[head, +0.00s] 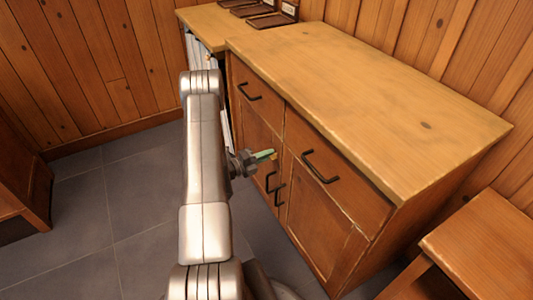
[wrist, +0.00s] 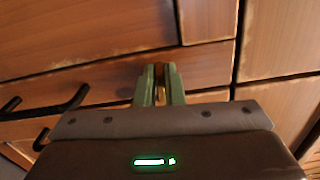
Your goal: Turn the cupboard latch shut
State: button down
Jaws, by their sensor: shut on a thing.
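The wooden cupboard (head: 325,220) stands ahead with its drawers above two doors. The latch is a small brass-coloured piece (wrist: 159,86) on the cupboard front. In the wrist view it sits between the green fingers of my gripper (wrist: 160,74), which are shut on it. In the head view my gripper (head: 262,155) reaches the cupboard front near the gap between the doors, above the door handles (head: 275,187). The fingers hide most of the latch, so its exact angle cannot be told.
Black handles (head: 320,167) stick out from the drawers and doors; some show at the left of the wrist view (wrist: 70,98). A wooden stool or bench (head: 490,245) stands at the right. Trays (head: 270,18) lie at the back. The tiled floor (head: 110,200) at left is clear.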

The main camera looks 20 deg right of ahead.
jog(key=shift+n, duration=0.5)
jog(key=shift+f, duration=0.1)
jog(key=c, duration=1.5)
grip_release()
jog(key=shift+c, duration=0.2)
jog(key=shift+a, duration=0.1)
jog(key=s+a+p, duration=0.1)
jog(key=a+p, duration=0.1)
jog(key=a, duration=1.1)
jog(key=shift+a, duration=0.3)
